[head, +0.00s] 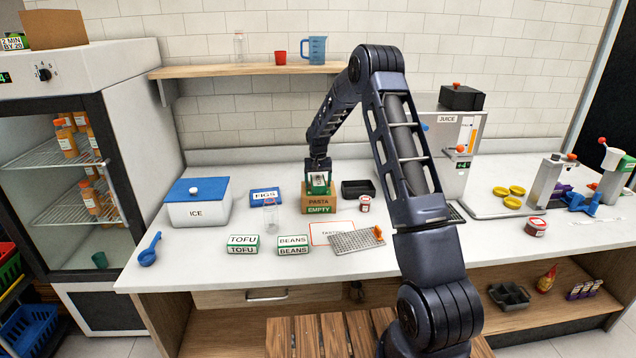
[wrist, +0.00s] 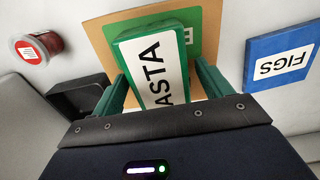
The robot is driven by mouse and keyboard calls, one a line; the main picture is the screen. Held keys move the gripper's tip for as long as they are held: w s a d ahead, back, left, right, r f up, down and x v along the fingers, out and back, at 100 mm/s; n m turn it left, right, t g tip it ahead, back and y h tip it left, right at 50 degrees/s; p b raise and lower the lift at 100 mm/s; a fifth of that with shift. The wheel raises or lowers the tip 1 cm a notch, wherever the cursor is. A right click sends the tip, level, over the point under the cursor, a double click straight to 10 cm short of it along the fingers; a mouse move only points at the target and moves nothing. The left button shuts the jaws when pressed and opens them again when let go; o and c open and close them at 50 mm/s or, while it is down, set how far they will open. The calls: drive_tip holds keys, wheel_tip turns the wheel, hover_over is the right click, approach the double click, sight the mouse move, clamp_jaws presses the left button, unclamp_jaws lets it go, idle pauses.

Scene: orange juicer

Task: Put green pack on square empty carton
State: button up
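The green pack (wrist: 155,62), with a white label reading "ASTA" in the part that shows, lies between the two fingers of my gripper (wrist: 162,88). Both fingers appear to touch its sides. In the head view the pack (head: 319,188) is at the top of the square tan carton (head: 307,204), marked "PASTA" and "EMPTY". The carton's tan face and green label (wrist: 209,20) show behind the pack in the wrist view. I cannot tell whether pack and carton touch. My gripper (head: 319,174) points down over the carton.
A blue FIGS pack (head: 265,196) is left of the carton. A black tray (head: 357,188) and a red-lidded jar (head: 365,204) are to its right. A wall shelf (head: 220,71) hangs behind.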

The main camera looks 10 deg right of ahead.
sight(318, 180)
wheel_tip(318, 180, up, 12)
drive_tip(key=s+d+r+t, duration=0.1)
drive_tip(key=s+d+r, duration=0.4)
drive_tip(key=s+r, duration=0.65)
drive_tip(key=s+d+r+t, duration=0.1)
drive_tip(key=s+d+r, duration=0.25)
drive_tip(key=s, duration=0.35)
drive_tip(key=s+d+r, duration=0.2)
drive_tip(key=s+r, duration=0.3)
drive_tip(key=s, duration=0.2)
drive_tip(key=s+d+f+t, duration=0.1)
drive_tip(key=s+d, duration=0.1)
drive_tip(key=s, duration=1.1)
drive_tip(key=s+d+f+t, duration=0.1)
drive_tip(key=s+d, duration=0.2)
drive_tip(key=s, duration=1)
drive_tip(key=shift+s+d+t, duration=0.25)
drive_tip(key=shift+s+t, duration=0.05)
